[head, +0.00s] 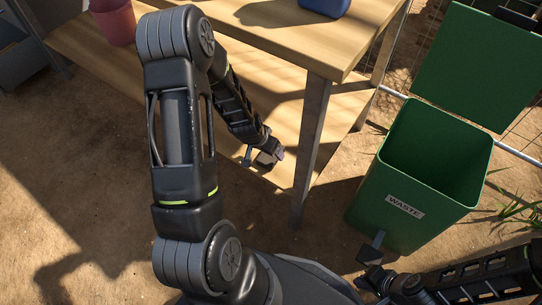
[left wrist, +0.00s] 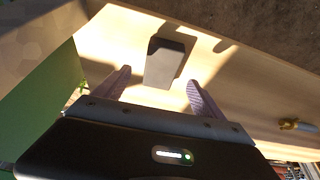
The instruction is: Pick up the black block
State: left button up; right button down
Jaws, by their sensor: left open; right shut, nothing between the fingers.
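My left gripper (left wrist: 158,79) is open, with one finger on each side of the block's near end. Whether the fingers touch it cannot be told. In the head view my left arm reaches under the table top, and the left gripper (head: 258,157) is at the shelf's front edge, small and partly in shadow. I cannot separate the block from the gripper there. My right gripper (head: 373,246) is shut and empty in front of the green bin.
A red bucket (head: 113,22) and a blue object (head: 325,6) are farther back.

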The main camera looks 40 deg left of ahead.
aim_at(268, 162)
pick_arm(q)
jog(key=b+x, duration=0.2)
jog(key=x, duration=0.2)
jog(key=shift+a+f, duration=0.1)
jog(key=shift+f, duration=0.1)
jog(key=shift+w+f, duration=0.3)
jog(key=shift+f+b, duration=0.25)
jog(key=shift+b, duration=0.1)
dwell(0.7)
jog(key=c, duration=1.6)
